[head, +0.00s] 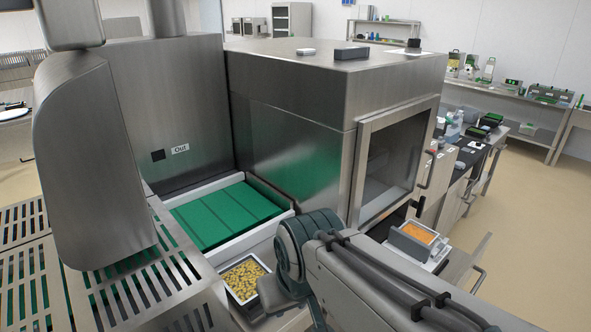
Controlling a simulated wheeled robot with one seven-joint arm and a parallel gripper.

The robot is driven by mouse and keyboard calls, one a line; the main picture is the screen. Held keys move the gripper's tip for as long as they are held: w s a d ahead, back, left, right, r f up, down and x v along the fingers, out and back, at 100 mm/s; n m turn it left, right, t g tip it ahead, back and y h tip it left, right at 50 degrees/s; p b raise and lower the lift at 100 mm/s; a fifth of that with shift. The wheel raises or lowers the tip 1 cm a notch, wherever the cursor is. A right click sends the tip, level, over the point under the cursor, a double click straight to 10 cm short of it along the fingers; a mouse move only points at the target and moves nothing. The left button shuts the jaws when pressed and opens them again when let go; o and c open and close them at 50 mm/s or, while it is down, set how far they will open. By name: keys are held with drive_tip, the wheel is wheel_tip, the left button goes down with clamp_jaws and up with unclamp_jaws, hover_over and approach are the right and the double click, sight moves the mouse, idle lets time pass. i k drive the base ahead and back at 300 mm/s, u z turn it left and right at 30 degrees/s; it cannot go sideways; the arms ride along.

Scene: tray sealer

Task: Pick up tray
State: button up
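A small light-rimmed tray (225,285) filled with yellow pieces is in the lower middle of the head view, just below the white frame of the green conveyor. A second tray (397,240), filled with something orange, is to the right, below the machine's glass door. My arm reaches in from the lower right. Its wrist is close to the right side of the yellow-filled tray, and my gripper (268,296) is mostly hidden behind the arm. I cannot see the fingertips clearly, nor whether they touch that tray.
The green conveyor belt (222,218) leads out of a steel housing marked "Out" (180,149). A large steel machine (290,130) with a glass door stands behind my arm. Slotted steel panels (150,285) fill the lower left. A cluttered bench (470,160) is at the right; open floor lies beyond.

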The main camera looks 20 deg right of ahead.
sight(427, 236)
drive_tip(key=z, duration=1.8)
drive_tip(key=i, duration=1)
